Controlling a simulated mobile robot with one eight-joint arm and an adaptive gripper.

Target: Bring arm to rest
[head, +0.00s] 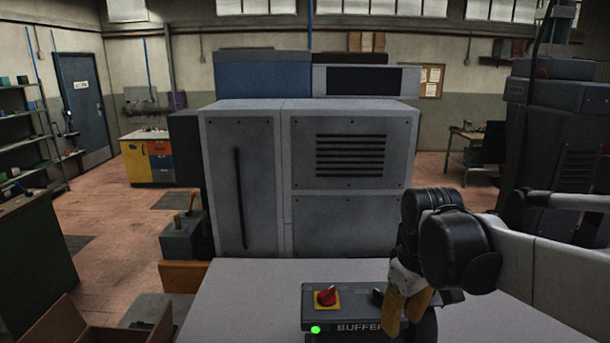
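My arm reaches in from the right edge of the head view, with its black and grey wrist over the right part of the grey table (235,300). My gripper (405,312) points down, with tan fingers, at the right end of a dark control box (352,300). The box carries a red knob (326,296) on a yellow plate, a lit green lamp (315,330) and a partly covered label starting "BUFFE". The gripper overlaps the box's right side; I cannot tell whether they touch. Nothing is clearly held, and the finger gap is unclear.
A large grey machine cabinet (243,185) stands behind the table. An open cardboard box (60,328) is at the lower left. A dark machine (545,150) stands at the right behind my arm. The left part of the tabletop is clear.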

